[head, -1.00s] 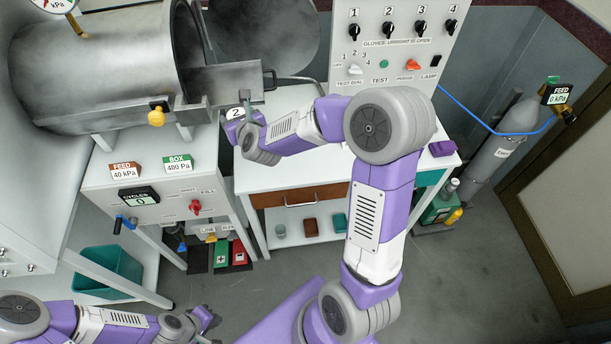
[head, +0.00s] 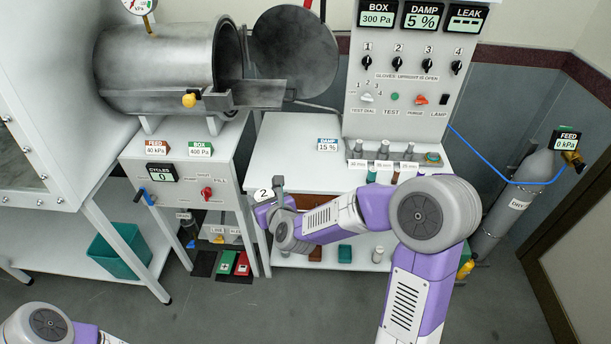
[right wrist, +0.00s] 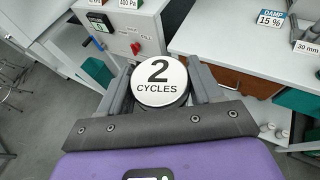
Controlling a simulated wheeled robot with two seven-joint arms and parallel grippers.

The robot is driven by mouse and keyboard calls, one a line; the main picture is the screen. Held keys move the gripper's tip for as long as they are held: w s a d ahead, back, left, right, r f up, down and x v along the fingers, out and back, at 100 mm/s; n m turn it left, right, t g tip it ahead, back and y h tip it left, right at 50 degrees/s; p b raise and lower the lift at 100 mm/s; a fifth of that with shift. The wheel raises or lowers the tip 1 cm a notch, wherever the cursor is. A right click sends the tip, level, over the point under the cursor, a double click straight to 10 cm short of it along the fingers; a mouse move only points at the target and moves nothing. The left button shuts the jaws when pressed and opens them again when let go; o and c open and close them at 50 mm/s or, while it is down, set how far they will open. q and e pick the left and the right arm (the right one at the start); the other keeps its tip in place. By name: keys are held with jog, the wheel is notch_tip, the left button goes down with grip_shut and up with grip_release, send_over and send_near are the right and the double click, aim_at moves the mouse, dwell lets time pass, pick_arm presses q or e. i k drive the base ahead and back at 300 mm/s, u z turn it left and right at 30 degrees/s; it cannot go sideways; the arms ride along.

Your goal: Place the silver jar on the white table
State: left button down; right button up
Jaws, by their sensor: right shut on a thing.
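The jar (right wrist: 160,82) is a short round thing with a white top reading "2 CYCLES" and a dark grey side in the right wrist view. In the head view the right gripper (head: 270,195) appears at the front left edge of the white table (head: 290,150), whose left top is bare. The jar's underside is hidden. My left gripper is out of view; only part of its arm shows.
A "DAMP 15 %" sign (head: 328,146) stands on the table. A rack (head: 390,164) with several small cylinders is to its right. The switch panel (head: 410,100) rises behind. The feed cabinet (head: 185,180) stands left, with the metal chamber (head: 160,70) above it.

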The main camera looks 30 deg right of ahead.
aim_at(288, 167)
jog(key=z, duration=0.45)
jog(key=i, duration=1)
jog(key=u, duration=0.45)
